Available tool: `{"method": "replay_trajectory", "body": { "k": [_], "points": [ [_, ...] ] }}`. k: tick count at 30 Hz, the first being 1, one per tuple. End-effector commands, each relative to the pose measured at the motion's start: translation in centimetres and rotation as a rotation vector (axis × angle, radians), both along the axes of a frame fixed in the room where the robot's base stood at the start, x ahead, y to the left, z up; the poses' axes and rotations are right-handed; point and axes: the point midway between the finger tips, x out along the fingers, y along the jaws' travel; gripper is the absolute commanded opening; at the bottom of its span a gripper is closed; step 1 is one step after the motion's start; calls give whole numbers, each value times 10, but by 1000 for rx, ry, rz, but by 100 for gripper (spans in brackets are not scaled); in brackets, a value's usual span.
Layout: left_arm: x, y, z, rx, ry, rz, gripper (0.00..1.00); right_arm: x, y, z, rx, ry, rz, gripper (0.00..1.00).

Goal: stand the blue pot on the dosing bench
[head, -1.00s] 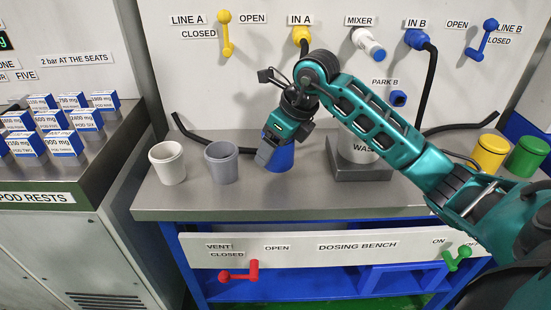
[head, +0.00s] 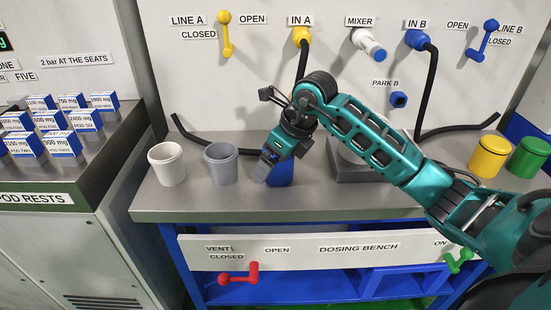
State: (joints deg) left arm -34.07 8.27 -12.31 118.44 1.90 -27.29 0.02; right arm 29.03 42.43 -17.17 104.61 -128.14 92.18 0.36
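The blue pot (head: 281,174) is at the front middle of the dosing bench (head: 330,204), right of the grey pot. It looks upright, with its base close to the bench top; I cannot tell whether it touches. My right gripper (head: 270,166) reaches down from above, with a grey finger along the left side of the pot. It looks shut on the blue pot, whose rim and upper part it hides. My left gripper is not in view.
A white pot (head: 167,165) and a grey pot (head: 221,165) stand left of the blue one. A yellow pot (head: 489,157) and a green pot (head: 527,159) stand far right. A grey block (head: 350,171) sits behind my arm.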

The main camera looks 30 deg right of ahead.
Motion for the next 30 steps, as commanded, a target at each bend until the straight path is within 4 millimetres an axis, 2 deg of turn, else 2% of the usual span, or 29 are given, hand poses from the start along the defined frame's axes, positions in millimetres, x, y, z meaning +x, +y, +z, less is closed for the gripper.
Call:
{"method": "replay_trajectory", "body": {
  "k": [5,8,15,21,25,30],
  "points": [
    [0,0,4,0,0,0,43,-1,0,6,0,-1,0,100],
    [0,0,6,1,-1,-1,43,-5,-4,19,-2,-5,1,100],
    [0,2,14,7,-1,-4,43,-25,-13,68,-4,-5,-1,100],
    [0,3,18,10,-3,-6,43,-38,-18,99,-2,-2,0,100],
    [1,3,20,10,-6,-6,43,-43,-20,109,0,-2,0,100],
    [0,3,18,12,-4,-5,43,-45,-21,113,-1,0,0,100]
  ]
}}
